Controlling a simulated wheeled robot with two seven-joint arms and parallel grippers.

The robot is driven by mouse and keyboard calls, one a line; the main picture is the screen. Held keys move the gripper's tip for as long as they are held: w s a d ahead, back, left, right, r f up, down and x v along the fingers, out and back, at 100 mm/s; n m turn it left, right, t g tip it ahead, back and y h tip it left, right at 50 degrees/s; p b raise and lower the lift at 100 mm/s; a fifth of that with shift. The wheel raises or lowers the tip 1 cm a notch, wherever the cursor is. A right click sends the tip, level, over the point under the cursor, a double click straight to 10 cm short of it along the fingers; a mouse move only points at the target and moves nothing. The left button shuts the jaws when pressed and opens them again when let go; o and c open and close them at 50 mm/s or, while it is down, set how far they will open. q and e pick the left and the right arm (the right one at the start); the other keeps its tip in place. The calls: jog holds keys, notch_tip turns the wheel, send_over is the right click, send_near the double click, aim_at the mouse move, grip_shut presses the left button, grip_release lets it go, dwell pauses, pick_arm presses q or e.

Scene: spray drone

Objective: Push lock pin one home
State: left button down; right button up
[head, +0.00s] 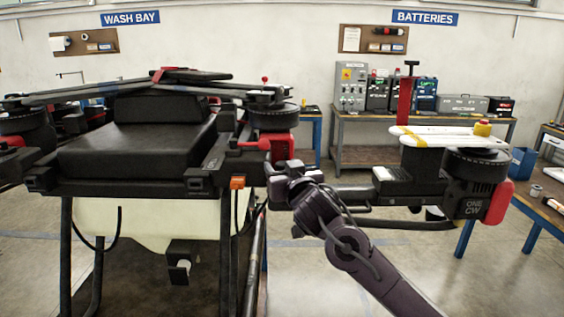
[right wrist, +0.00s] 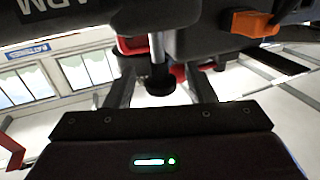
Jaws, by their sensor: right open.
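The black spray drone (head: 140,155) stands on dark legs at the left of the head view. Its arm marked ONE CW (head: 470,200) extends to the right, with a motor at its end. In the right wrist view, a silver pin with a dark round end (right wrist: 158,72), which looks like the lock pin, hangs from the joint. My right gripper (head: 287,172) is beneath this joint, open, with a finger on each side of the pin's end. Whether a finger touches it I cannot tell. In the head view the pin is hidden. My left gripper is not in view.
An orange latch (head: 237,182) is on the drone frame near my right gripper; it also shows in the right wrist view (right wrist: 252,23). A pale tank (head: 150,220) hangs under the drone. A bench (head: 355,120) with battery boxes stands behind. Floor at centre is clear.

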jog(key=shift+w+a, duration=0.15)
jog(key=shift+w, duration=0.15)
jog(key=shift+c, duration=0.2)
grip_shut()
jog(key=shift+f+b, duration=1.2)
jog(key=shift+f, duration=0.4)
jog(key=shift+o, duration=0.2)
grip_release()
jog(key=shift+r, duration=0.1)
jog(key=shift+s, duration=0.1)
